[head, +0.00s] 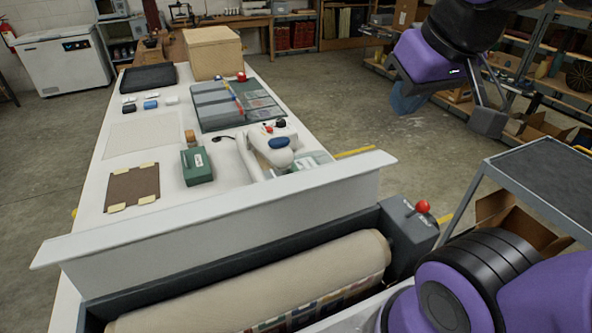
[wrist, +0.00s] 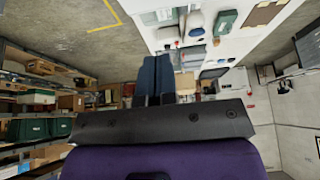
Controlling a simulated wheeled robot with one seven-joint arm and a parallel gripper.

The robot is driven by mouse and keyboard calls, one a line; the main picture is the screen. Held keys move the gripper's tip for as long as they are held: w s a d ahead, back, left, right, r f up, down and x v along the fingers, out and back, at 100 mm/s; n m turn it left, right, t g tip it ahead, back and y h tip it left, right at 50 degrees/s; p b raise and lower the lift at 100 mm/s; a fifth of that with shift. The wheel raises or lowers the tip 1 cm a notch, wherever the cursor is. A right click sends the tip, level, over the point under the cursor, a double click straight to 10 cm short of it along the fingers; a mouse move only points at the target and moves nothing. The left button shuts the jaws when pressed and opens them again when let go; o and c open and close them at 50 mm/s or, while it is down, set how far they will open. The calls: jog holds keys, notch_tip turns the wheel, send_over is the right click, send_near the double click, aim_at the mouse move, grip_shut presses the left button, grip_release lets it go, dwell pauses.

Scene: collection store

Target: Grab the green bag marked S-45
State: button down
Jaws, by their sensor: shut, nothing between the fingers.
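My gripper (head: 405,103) hangs in the air at the upper right of the head view, well to the right of the long white table and apart from everything. In the wrist view its blue fingers (wrist: 155,78) are together with nothing between them. A small green box-like item (head: 197,166) with a white label stands on the table in the head view; it also shows in the wrist view (wrist: 225,21). Green containers with pale labels (wrist: 27,130) sit on a shelf at the left of the wrist view. I cannot read S-45 on any label.
A white and grey roller machine (head: 220,215) spans the table's near end. A grey cart (head: 545,175) stands at the right, with an open cardboard box (head: 497,215) below. Shelving (head: 560,60) stands at the far right. Concrete floor (head: 370,125) lies clear between table and shelving.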

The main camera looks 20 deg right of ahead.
jog(key=c, duration=1.2)
grip_release()
jog(key=shift+w, duration=0.2)
jog(key=shift+c, duration=0.2)
jog(key=o, duration=1.2)
jog(key=w+m, duration=0.1)
jog(key=w, duration=0.1)
jog(key=w+m+g, duration=0.1)
jog(key=w, duration=0.1)
jog(key=w+f+m, duration=0.1)
jog(key=w, duration=0.1)
jog(key=shift+w+a+y, duration=0.25)
jog(key=shift+w+y, duration=0.05)
jog(key=shift+w, duration=0.05)
jog(key=shift+o, duration=0.2)
jog(key=m+g+y, duration=0.4)
jog(key=m, duration=1.1)
send_over(302, 165)
jog(key=d, duration=0.4)
notch_tip(302, 165, down, 22)
jog(key=shift+d+x, duration=0.15)
jog(key=shift+x, duration=2.5)
jog(key=shift+d+x, duration=0.1)
jog(key=shift+x, duration=2.55)
jog(key=shift+f, duration=0.25)
jog(key=c, duration=0.8)
